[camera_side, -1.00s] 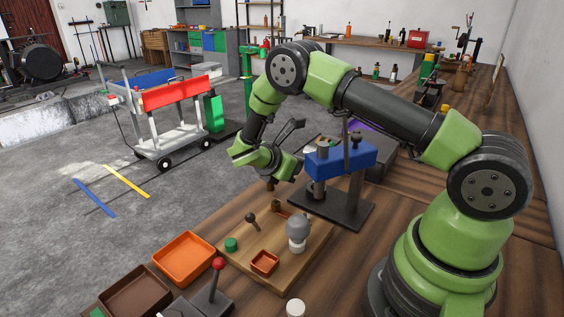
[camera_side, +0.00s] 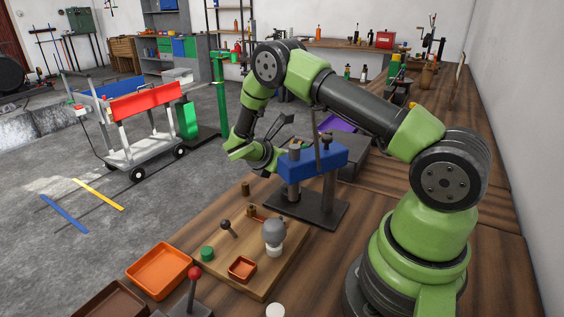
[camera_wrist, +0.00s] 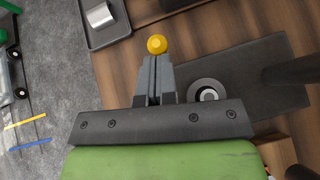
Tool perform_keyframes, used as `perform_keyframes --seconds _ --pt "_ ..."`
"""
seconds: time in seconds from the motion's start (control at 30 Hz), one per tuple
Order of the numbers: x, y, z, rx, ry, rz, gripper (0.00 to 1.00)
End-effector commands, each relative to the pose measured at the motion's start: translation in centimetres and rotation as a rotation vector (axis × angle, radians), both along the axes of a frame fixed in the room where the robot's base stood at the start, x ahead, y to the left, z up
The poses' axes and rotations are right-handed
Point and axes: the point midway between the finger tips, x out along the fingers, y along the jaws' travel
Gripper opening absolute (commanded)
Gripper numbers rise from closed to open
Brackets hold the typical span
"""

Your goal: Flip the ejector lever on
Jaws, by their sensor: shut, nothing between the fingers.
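A yellow ball knob (camera_wrist: 157,44) shows in the wrist view, right at the tips of my gripper (camera_wrist: 154,64). The gripper is shut and empty. I cannot tell whether it touches the knob, and the knob's stem is hidden. In the side view my gripper is left of and partly behind the blue-topped press (camera_side: 312,163); its fingertips are not clear there, nor is the yellow knob. Two other levers show: a red-ball lever (camera_side: 194,273) at the front and a dark-knobbed lever (camera_side: 226,225) on the wooden board. No label marks the ejector lever.
The press's dark base (camera_wrist: 240,85) has a metal ring (camera_wrist: 207,92) on it, right of my fingers. A dark tray (camera_wrist: 88,30) with a silver cylinder (camera_wrist: 100,15) lies beyond. An orange tray (camera_side: 161,271) stands at the front left.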

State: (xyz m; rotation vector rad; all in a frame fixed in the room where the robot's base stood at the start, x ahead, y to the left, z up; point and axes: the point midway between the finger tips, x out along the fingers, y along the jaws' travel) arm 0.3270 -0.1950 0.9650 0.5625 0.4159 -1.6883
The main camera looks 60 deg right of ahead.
Motion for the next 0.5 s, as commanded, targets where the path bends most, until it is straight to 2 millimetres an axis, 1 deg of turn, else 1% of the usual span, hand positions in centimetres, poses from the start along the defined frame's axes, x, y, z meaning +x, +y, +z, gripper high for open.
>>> perform_keyframes --seconds 0.37,0.5 --pt "-0.01 -0.54 0.31 0.064 -0.001 -0.001 0.00" --pt "-0.02 -0.97 0.52 0.112 -0.002 -0.002 0.00"
